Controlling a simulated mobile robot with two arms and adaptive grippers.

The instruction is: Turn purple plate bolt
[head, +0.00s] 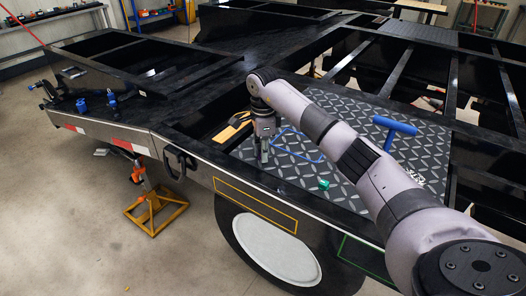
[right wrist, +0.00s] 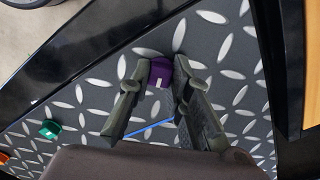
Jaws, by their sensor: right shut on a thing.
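The purple plate bolt (right wrist: 160,72) is a small purple block with a white mark on top, on the dark diamond-pattern plate (head: 350,110). My right gripper (head: 265,155) points down at the left part of the plate. In the right wrist view my right gripper (right wrist: 159,76) has one finger on each side of the purple bolt and is shut on it. The bolt is hidden by the gripper in the head view. My left gripper is not in view.
A green bolt (head: 324,184) is on the plate near its front edge. A blue T-shaped handle (head: 395,127) stands at the right. A yellow and black object (head: 233,130) lies left of the gripper. Black trailer frame rails (head: 190,150) border the plate.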

